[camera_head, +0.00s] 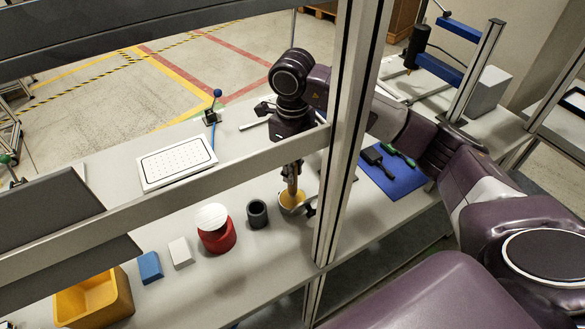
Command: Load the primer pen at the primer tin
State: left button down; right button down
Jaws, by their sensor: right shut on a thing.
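My right gripper (291,168) points down over the table, partly hidden behind a horizontal frame bar. It is shut on a slim brownish object, which appears to be the primer pen (291,187). The pen is roughly upright, with its lower end at the small round tin with yellowish contents, apparently the primer tin (293,207). Whether the tip is in the contents or just above them I cannot tell. My left gripper is not in view.
A dark cup (257,213) and a red container with a white top (217,237) stand left of the tin. White (181,252) and blue (150,267) blocks and a yellow bin (95,302) are farther left. A metal post (345,130) stands close to the tin's right.

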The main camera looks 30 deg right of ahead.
jog(key=shift+s+f+b, duration=0.1)
jog(key=shift+f+b, duration=0.5)
dwell(1.7)
jog(key=shift+r, duration=0.1)
jog(key=shift+r+p, duration=0.7)
jog(key=shift+r, duration=0.25)
jog(key=shift+r+p, duration=1.35)
jog(key=shift+r, duration=1.2)
